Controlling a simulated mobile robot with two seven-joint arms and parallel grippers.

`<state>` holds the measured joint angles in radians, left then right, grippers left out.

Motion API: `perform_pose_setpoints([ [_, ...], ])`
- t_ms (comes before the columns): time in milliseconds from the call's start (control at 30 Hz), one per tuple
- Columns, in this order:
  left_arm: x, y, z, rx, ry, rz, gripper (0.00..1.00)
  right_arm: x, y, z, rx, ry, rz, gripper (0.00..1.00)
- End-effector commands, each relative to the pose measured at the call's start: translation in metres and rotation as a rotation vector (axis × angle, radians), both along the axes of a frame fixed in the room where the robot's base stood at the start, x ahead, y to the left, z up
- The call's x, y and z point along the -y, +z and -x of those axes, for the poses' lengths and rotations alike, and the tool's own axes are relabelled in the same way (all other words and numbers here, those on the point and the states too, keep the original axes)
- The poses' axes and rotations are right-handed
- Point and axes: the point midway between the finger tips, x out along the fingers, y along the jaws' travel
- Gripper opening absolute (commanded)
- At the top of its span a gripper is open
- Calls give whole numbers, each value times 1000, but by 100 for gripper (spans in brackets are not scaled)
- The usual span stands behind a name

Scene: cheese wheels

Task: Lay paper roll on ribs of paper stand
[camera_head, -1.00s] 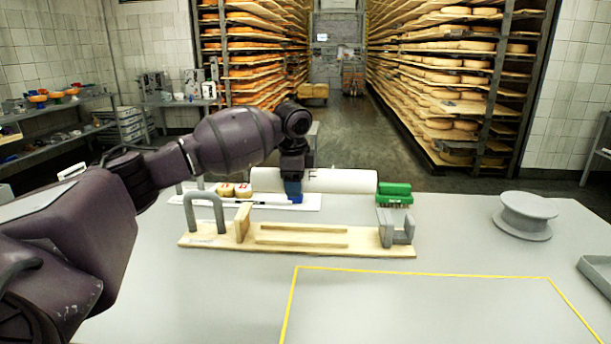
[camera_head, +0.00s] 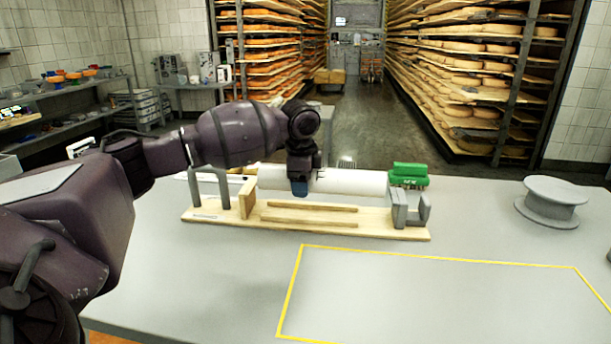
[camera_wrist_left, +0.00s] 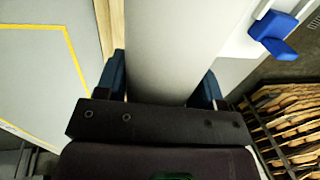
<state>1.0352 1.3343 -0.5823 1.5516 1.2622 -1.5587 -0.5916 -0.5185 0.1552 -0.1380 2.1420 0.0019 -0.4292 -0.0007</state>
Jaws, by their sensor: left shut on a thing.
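The white paper roll (camera_head: 352,182) lies crosswise just beyond or above the back edge of the wooden paper stand (camera_head: 375,228). The stand has two long wooden ribs (camera_head: 308,221), a wooden block (camera_head: 247,199) and grey hoop (camera_head: 222,190) at the left, and a grey slotted bracket (camera_head: 410,212) at the right. The ribs show bare. My left gripper (camera_head: 300,188) is shut around the roll's middle. In the left wrist view, its blue fingers (camera_wrist_left: 162,80) flank the roll (camera_wrist_left: 170,45), with a strip of wood (camera_wrist_left: 108,25) beside it. My right gripper is out of view.
A green brush (camera_head: 409,175) stands behind the stand's right end. A grey spool (camera_head: 552,200) is at the table's right. A yellow outlined area (camera_head: 440,295) in front is clear. A blue object (camera_wrist_left: 275,32) lies beyond the roll in the wrist view.

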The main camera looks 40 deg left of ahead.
Motion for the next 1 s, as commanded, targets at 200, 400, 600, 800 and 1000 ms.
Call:
perform_pose_setpoints([
  [200, 0, -14, 0, 3, 0, 2, 24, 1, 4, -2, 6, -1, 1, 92],
  [400, 0, -30, 0, 2, -1, 2, 24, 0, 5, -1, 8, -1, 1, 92],
  [600, 0, -42, 0, 3, 0, 2, 24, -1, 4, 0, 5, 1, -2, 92],
  [800, 0, -47, 0, 3, 0, 2, 24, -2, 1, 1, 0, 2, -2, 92],
  [1000, 0, -47, 0, 3, 0, 2, 24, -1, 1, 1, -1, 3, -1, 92],
])
